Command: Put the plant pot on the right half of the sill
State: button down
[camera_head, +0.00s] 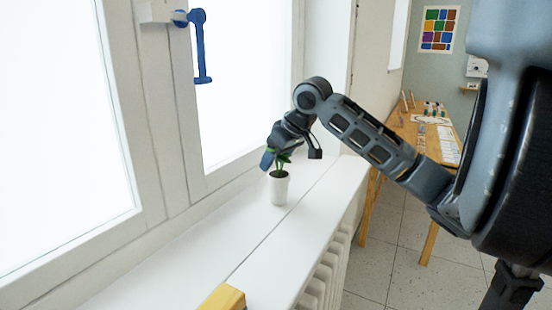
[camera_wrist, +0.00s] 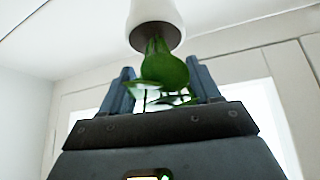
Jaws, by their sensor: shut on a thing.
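The plant pot (camera_head: 279,189) is small and white with a green plant. It is upright at the far part of the white sill (camera_head: 262,243), close to the window side. Whether its base touches the sill is hard to tell. My gripper (camera_head: 270,161) is at the top of the plant, shut on it. In the wrist view the pot (camera_wrist: 155,18) appears upside down, with dark soil at its rim. There the green leaves (camera_wrist: 163,70) lie between the two fingers of my gripper (camera_wrist: 163,88). The exact contact is partly hidden by the leaves.
A yellow block (camera_head: 223,297) lies on the near part of the sill. A blue window handle (camera_head: 200,48) hangs above. A radiator (camera_head: 322,272) is below the sill's edge. A wooden table (camera_head: 412,130) with art things stands beyond. The sill between block and pot is clear.

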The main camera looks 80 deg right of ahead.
jog(key=shift+c, duration=1.2)
grip_release()
jog(key=shift+f, duration=0.1)
jog(key=shift+r, duration=0.25)
jog(key=v, duration=1.2)
jog(key=shift+b, duration=0.3)
jog(key=shift+f, duration=0.15)
